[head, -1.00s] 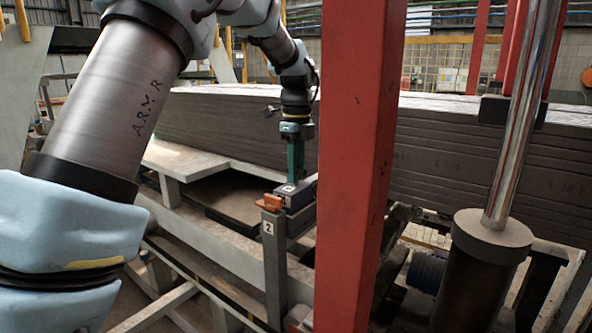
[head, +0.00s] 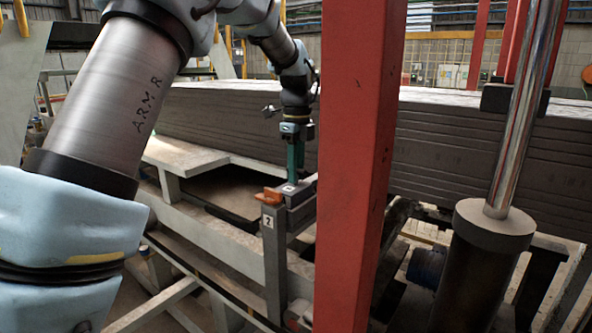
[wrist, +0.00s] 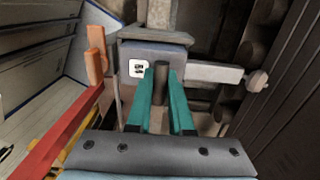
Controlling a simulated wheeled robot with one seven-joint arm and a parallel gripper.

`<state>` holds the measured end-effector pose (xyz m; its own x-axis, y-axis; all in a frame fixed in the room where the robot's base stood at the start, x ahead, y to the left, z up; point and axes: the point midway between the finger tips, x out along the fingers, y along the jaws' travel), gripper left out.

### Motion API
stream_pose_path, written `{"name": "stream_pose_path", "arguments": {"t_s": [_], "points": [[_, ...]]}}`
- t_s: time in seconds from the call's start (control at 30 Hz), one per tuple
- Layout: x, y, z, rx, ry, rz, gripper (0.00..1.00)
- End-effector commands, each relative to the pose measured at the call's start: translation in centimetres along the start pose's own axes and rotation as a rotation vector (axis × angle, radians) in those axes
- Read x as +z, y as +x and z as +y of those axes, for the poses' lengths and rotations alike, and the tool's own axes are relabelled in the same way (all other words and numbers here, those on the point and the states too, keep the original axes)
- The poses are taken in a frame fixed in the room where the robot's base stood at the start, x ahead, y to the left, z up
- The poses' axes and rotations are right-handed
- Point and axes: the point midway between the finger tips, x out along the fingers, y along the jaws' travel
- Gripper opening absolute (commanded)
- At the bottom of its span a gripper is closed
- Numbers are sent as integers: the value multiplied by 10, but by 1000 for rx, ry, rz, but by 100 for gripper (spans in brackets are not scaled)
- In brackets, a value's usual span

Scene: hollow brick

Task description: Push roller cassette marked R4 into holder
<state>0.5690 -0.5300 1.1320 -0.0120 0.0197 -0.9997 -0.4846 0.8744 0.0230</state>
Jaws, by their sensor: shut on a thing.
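The roller cassette (wrist: 150,53) is a grey-blue block with a white label; the marking on the label is too small to read surely. My gripper (wrist: 161,78), with teal fingers, is shut on a dark upright peg or handle of the cassette. In the head view my gripper (head: 296,168) points down onto the cassette (head: 297,190). The cassette sits at the top of a grey post-like holder (head: 274,250) with a "2" tag. I cannot tell how deep it sits; the contact is partly hidden by the fingers.
An orange lever or clamp (head: 268,197) stands just left of the cassette. A red column (head: 355,170) rises close on the right. A long stack of grey slabs (head: 220,125) lies behind. A grey side bar with a knob (wrist: 225,75) is right of the cassette.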

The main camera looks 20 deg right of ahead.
Motion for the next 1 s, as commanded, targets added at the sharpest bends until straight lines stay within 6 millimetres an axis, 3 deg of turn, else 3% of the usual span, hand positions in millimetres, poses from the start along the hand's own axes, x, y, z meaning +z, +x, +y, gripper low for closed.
{"name": "stream_pose_path", "arguments": {"t_s": [0.97, 1.0], "points": [[0, 16, -1, -2, 0, 0, 0], [0, 15, -1, -2, 0, -1, 24]]}}
